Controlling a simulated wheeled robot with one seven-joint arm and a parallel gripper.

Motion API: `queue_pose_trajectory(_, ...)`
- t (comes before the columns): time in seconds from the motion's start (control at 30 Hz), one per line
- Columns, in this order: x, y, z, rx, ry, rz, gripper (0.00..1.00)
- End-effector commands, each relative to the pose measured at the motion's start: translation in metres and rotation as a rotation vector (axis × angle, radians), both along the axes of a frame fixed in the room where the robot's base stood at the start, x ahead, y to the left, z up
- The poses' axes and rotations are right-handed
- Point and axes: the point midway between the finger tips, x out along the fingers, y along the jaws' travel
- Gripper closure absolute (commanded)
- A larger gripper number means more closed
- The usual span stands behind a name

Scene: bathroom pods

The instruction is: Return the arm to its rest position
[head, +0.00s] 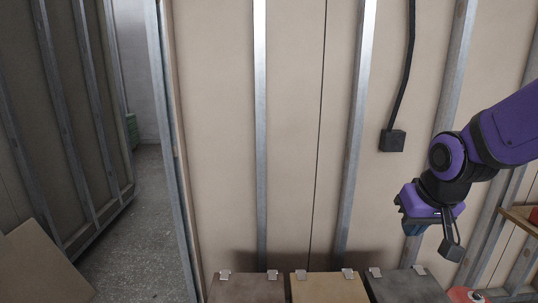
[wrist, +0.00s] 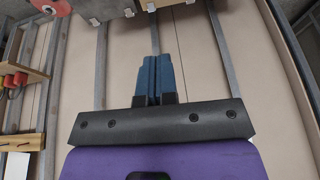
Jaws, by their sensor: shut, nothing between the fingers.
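My purple and black arm reaches in from the right edge in the head view. My gripper (head: 413,229) hangs at its end, in front of the panelled wall and above the row of cases. In the wrist view the blue fingers of my gripper (wrist: 155,72) lie side by side, closed together with nothing between them. The gripper appears apart from the wall and the cases.
A brown case (head: 246,289), a tan case (head: 328,288) and a grey case (head: 407,287) stand along the bottom. A black box (head: 392,140) with a cable hangs on the wall. A wooden shelf (head: 522,217) is at right. A doorway with open floor (head: 145,235) lies left.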

Motion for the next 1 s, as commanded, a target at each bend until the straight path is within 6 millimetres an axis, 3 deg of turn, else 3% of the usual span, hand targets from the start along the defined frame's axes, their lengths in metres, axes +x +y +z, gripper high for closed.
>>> queue_pose_trajectory(0.2, -0.042, -0.011, 0.050, -0.007, -0.039, 0.000, 1.00)
queue_pose_trajectory(0.5, -0.108, -0.022, 0.097, -0.025, -0.077, -0.001, 1.00)
queue_pose_trajectory(0.7, -0.136, -0.025, 0.110, -0.033, -0.089, -0.001, 1.00)
queue_pose_trajectory(1.0, -0.143, -0.026, 0.112, -0.035, -0.090, -0.001, 1.00)
